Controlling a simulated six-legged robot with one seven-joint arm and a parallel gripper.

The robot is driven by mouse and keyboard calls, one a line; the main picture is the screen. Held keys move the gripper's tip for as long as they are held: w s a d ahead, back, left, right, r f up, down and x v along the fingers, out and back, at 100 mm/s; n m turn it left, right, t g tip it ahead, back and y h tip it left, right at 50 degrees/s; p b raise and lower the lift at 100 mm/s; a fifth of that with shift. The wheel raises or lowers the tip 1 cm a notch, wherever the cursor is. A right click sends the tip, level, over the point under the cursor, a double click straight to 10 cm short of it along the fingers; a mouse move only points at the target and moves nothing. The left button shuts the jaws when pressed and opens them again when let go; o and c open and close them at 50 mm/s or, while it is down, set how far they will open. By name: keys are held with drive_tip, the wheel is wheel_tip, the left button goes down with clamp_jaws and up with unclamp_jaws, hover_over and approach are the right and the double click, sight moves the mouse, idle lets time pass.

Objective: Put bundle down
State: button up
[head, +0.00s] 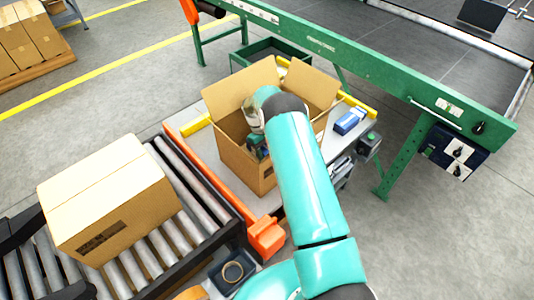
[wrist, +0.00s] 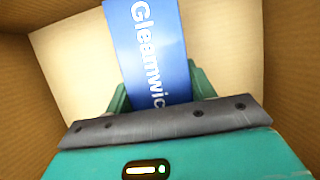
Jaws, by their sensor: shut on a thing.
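The bundle (wrist: 158,45) is a blue pack with white lettering, seen in the wrist view. My gripper (wrist: 160,85) is shut on it, with a green finger on each side. The pack and gripper are inside an open cardboard box (head: 233,156), whose walls surround them in the wrist view (wrist: 285,60). In the head view my arm reaches down into the box and hides most of its inside. I cannot tell whether the pack touches the box floor.
The box stands on a packing table (head: 346,128) with another blue pack (head: 349,121) on it. A closed carton (head: 107,200) sits on the roller conveyor (head: 172,240) at left. A green-framed belt machine (head: 395,75) stands behind, with a green bin (head: 268,52) nearby.

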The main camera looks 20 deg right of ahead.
drive_tip(key=shift+w+f, duration=0.1)
drive_tip(key=shift+f, duration=0.2)
drive_tip(key=o, duration=1.2)
drive_tip(key=shift+f, duration=0.1)
